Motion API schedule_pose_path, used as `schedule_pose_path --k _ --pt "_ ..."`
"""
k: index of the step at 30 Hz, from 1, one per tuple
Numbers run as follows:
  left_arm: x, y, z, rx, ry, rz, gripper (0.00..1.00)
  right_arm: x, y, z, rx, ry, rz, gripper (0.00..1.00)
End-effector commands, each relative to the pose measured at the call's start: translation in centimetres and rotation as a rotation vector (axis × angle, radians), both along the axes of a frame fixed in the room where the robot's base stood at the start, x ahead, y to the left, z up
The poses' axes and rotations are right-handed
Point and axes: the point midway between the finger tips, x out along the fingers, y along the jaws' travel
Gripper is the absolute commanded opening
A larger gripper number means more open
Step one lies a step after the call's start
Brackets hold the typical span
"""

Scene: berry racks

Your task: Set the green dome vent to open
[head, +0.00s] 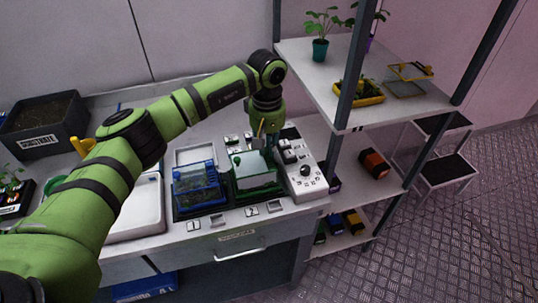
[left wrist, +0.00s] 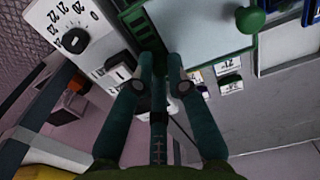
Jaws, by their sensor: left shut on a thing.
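The green dome (head: 252,172) is a clear-lidded box with a green frame, standing on the bench. In the left wrist view, its pale lid (left wrist: 200,27) and green round knob (left wrist: 250,19) show at the top. The dark green vent (left wrist: 141,28) is a slotted strip at the dome's edge. My left gripper (head: 266,142) points down at the dome's far right side. In the left wrist view, the left gripper (left wrist: 161,62) has its fingertips close together at the vent end, shut on a small part that the fingers mostly hide. The vent's setting cannot be read.
A blue dome (head: 198,187) stands left of the green one. A white control box with a dial (head: 305,171) stands close on the right. A shelf rack (head: 335,105) with plants and a yellow tray (head: 359,93) rises at the right. A white basin (head: 140,212) lies left.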

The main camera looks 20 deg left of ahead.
Motion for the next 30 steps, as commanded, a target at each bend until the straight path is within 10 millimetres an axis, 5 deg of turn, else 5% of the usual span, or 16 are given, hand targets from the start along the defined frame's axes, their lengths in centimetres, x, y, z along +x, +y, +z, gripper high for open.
schedule_pose_path --k 7,9,22,30 --pt "0.0 0.1 -0.2 0.003 0.001 0.0 0.0 1.4 0.2 0.1 0.004 -0.024 0.0 0.0" --pt "0.0 0.1 -0.2 0.003 0.001 0.001 0.39 1.2 0.2 0.1 0.004 -0.021 0.0 0.0" --pt "0.1 0.0 0.6 0.001 -0.003 0.0 0.39 0.3 -0.2 0.1 -0.003 -0.006 0.001 0.0" --pt "0.2 0.1 5.6 0.002 -0.005 0.001 0.39 0.5 0.0 0.1 0.0 -0.008 0.0 0.0"
